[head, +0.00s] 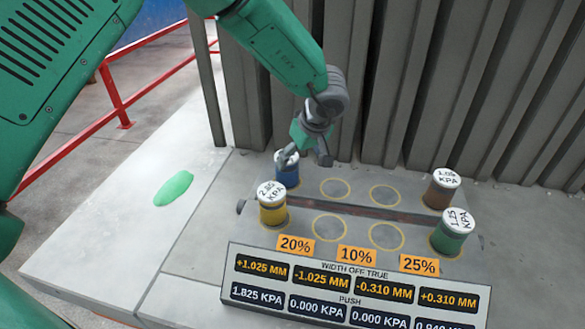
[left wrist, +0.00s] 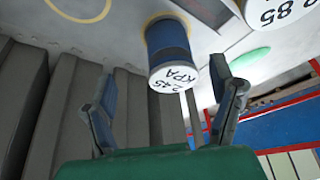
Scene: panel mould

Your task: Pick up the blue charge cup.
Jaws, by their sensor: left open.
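The blue charge cup (head: 287,175) stands upright on a ringed spot at the back left of the grey slab, its white labelled top partly hidden by my gripper. It also shows in the left wrist view (left wrist: 168,44), where its white lid reads KPA. My left gripper (head: 305,157) is open just above the blue cup. In the left wrist view the cup's lid lies between the two spread fingers, with a gap on each side. I see no contact. My right gripper is not in view.
A yellow cup (head: 272,212) stands close in front of the blue one. Brown (head: 440,192) and green (head: 451,240) cups stand to the right. Several ringed spots between are empty. A grey ribbed wall (head: 375,80) rises close behind. A readout panel (head: 350,290) is in front.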

